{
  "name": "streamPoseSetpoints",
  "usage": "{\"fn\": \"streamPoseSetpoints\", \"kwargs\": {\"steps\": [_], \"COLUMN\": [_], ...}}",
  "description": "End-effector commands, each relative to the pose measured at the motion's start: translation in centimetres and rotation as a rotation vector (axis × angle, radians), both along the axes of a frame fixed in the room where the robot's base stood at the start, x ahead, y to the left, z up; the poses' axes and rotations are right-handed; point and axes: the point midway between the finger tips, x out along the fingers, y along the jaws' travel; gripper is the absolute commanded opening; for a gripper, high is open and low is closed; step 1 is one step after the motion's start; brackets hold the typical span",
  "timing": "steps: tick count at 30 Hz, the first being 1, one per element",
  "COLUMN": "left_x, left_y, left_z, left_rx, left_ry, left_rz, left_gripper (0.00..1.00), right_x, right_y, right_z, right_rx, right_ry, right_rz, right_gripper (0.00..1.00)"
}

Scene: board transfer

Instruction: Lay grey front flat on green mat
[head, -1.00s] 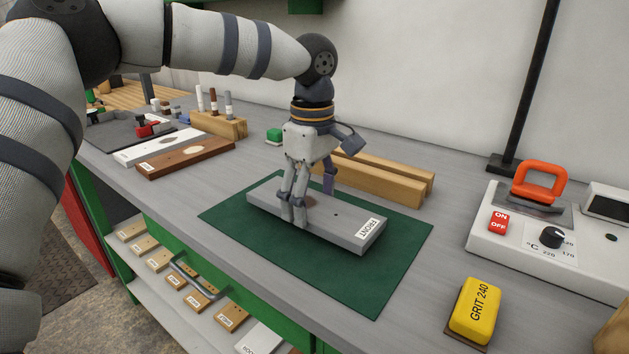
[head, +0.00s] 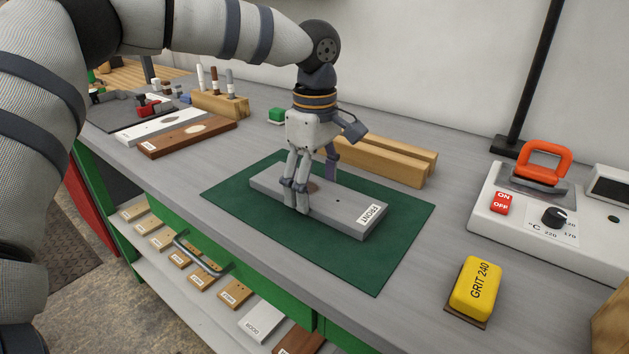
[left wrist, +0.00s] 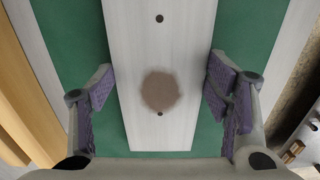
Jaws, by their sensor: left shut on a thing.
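The grey front (head: 335,207) is a long light-grey board with a FRONT label at its right end, a brown round patch and small dark holes. It is level over the green mat (head: 385,262), on it or very close above it; I cannot tell if it touches. My left gripper (head: 313,195) points down and is shut on the board's two long edges near the middle. In the left wrist view the board (left wrist: 160,60) runs between the two finger pads (left wrist: 162,100), with the brown patch between them. My right gripper is not in view.
Wooden bars (head: 385,160) lie behind the mat. A yellow GRIT 240 block (head: 477,287) and a white heater unit with an orange-handled iron (head: 542,170) stand at right. White and brown boards (head: 187,137) lie at left.

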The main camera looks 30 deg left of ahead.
Motion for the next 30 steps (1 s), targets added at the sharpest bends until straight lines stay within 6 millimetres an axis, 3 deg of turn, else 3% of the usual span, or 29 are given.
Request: {"fn": "streamPoseSetpoints", "kwargs": {"steps": [9, 10, 12, 23, 26, 30], "left_x": [0.0, 0.0, 0.0, 0.0, 0.1, 0.1], "left_y": [0.0, 0.0, 0.0, 0.0, 0.0, 0.0], "left_z": [-0.1, -0.1, -0.1, 0.1, 1.5, 5.3], "left_rx": [0.000, 0.000, 0.000, 0.000, 0.000, 0.000], "left_ry": [-0.001, -0.001, -0.001, 0.000, -0.004, -0.006], "left_rz": [0.000, 0.000, 0.000, 0.000, 0.000, 0.001], "left_gripper": [0.34, 0.77, 0.93, 0.94, 0.94, 0.94], "right_x": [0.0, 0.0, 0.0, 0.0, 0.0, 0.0], "right_y": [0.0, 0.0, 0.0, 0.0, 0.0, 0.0], "right_z": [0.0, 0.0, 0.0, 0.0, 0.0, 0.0], "right_rx": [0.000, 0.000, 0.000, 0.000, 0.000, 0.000], "right_ry": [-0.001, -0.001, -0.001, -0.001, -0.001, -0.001], "right_rz": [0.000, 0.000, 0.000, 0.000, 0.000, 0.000], "right_gripper": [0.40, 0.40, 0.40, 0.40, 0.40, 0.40]}}
